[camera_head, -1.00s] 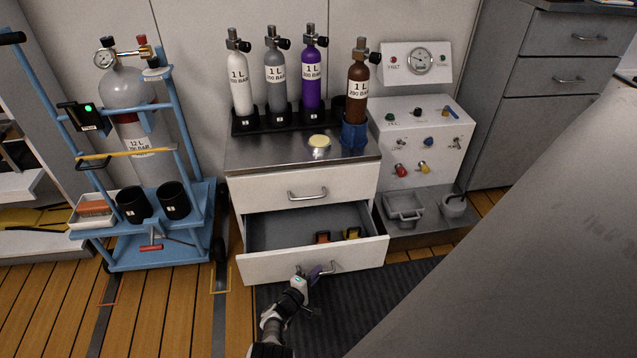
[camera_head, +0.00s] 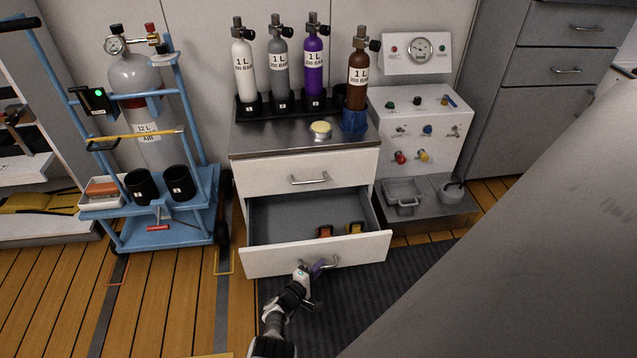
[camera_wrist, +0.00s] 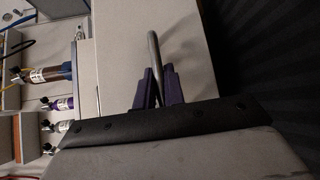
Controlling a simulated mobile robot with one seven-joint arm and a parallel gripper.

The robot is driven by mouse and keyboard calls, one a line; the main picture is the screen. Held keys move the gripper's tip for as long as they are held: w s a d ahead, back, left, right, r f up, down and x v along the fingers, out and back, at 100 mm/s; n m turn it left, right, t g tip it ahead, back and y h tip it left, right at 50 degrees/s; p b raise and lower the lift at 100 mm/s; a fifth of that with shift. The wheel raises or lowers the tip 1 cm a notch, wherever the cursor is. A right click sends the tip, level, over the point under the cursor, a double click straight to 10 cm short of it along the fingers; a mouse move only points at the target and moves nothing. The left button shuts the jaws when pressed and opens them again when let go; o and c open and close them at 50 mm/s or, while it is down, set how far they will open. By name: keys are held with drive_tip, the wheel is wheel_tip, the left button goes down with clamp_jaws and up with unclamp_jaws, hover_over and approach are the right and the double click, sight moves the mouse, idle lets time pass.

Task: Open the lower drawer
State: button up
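The lower drawer (camera_head: 285,262) of the white cabinet is pulled well out, its grey inside showing. An orange item (camera_head: 325,231) and a yellow item (camera_head: 355,228) lie in it toward the right. My gripper (camera_head: 318,266) is at the drawer's front, at its metal handle (camera_head: 336,262). In the wrist view the purple fingers (camera_wrist: 158,88) stand on both sides of the handle bar (camera_wrist: 154,55) and look closed around it. Exact finger contact is hard to see.
The upper drawer (camera_head: 310,175) is shut. Several gas bottles and a small round yellow-topped container (camera_head: 320,130) stand on the cabinet top. A blue trolley (camera_head: 150,205) is to the left, a gauge panel (camera_head: 425,125) to the right. A dark mat (camera_head: 350,300) lies in front.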

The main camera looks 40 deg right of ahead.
drive_tip(key=o, duration=0.4)
drive_tip(key=shift+o, duration=0.2)
drive_tip(key=p+v, duration=0.7)
drive_tip(key=v, duration=0.7)
drive_tip(key=shift+d+r, duration=0.1)
